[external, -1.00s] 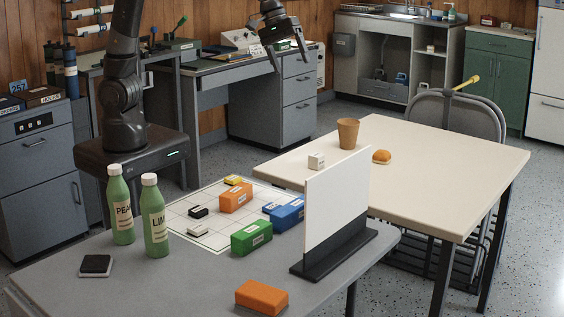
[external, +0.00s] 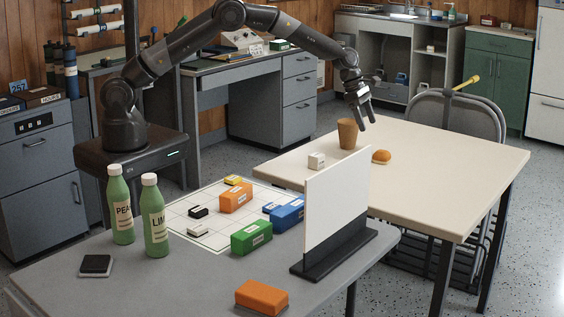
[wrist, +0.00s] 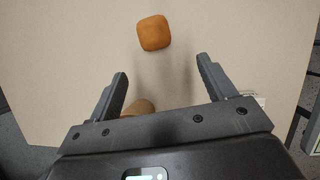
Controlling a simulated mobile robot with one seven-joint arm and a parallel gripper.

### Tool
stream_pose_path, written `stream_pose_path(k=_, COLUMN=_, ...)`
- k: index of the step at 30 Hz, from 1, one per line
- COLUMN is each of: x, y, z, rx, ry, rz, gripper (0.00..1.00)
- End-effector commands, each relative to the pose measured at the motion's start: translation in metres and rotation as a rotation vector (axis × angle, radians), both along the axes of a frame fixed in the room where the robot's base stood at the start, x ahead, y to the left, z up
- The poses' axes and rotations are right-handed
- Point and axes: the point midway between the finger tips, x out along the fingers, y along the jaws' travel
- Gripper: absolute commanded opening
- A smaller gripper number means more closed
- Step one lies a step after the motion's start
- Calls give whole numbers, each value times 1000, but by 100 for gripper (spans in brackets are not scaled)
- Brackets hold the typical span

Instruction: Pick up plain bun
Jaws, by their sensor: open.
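The plain bun (external: 382,156) is a small golden-brown bun lying on the cream table (external: 455,180), right of the brown cup. In the wrist view the bun (wrist: 153,33) lies ahead of the fingertips, near the top edge and slightly left of the middle between them. My gripper (external: 367,117) is above the table near the cup, pointing down, apart from the bun. In the wrist view my gripper (wrist: 161,72) has its two fingers spread wide with nothing between them.
A white upright panel (external: 335,200) stands on the grey table (external: 190,285) in front. The cream table's right side is clear.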

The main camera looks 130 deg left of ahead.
Motion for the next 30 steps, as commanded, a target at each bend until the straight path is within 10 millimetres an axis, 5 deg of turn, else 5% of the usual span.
stream_pose_path(k=30, x=37, y=17, z=-103, rx=-7, ry=0, rz=20, gripper=76)
